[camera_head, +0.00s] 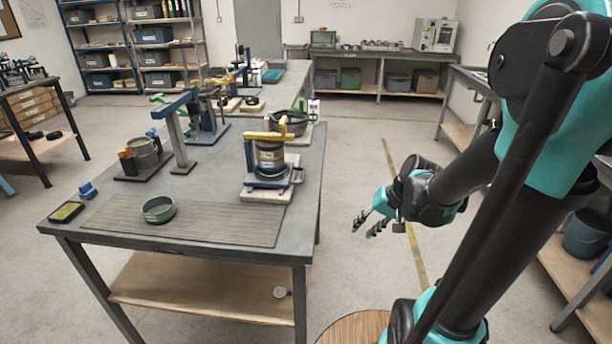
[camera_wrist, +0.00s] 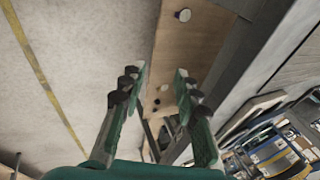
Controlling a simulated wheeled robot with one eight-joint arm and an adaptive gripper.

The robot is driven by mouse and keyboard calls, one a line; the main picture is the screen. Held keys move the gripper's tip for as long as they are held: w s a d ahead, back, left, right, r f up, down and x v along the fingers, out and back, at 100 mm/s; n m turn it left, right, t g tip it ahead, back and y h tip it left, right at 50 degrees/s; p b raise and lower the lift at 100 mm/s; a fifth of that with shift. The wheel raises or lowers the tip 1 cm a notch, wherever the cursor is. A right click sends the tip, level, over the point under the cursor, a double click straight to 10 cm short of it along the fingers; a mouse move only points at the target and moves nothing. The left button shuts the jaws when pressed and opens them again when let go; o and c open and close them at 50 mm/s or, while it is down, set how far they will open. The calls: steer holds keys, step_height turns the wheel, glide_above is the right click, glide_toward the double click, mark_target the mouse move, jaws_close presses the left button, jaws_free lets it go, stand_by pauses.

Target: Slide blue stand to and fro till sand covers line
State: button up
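A dark blue stand (camera_head: 269,182) with a yellow bar across its top holds a dark jar with a pale label (camera_head: 270,158). It sits on a pale plate (camera_head: 283,195) near the right edge of the grey table. Another stand (camera_head: 181,140), with a blue arm on a grey post, is further left; I cannot tell for sure which is the task's blue stand. No sand or line can be made out. My gripper (camera_head: 367,223) is open and empty, off the table's right side. In the wrist view its fingers (camera_wrist: 155,98) are apart with nothing between them.
A green-rimmed ring (camera_head: 158,210) lies on the ribbed mat (camera_head: 215,228) at the table's front. A dark bowl (camera_head: 288,122) stands behind the yellow-topped stand. A small blue block (camera_head: 88,190) and a yellow-topped pad (camera_head: 66,212) are at the left. The floor around my gripper is clear.

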steer(key=w+a+r+g+y, duration=0.1)
steer(key=w+a+r+y, duration=0.15)
steer(key=w, duration=0.25)
steer(key=w+a+r+y, duration=0.2)
steer(key=w+y, duration=0.1)
steer(key=w, duration=0.3)
steer(key=g+y, duration=0.1)
steer(key=y, duration=0.4)
glide_toward(303, 174)
steer(key=shift+n, duration=0.4)
steer(key=x, duration=1)
steer(key=shift+s+f, duration=0.2)
steer(key=shift+f, duration=0.1)
jaws_close()
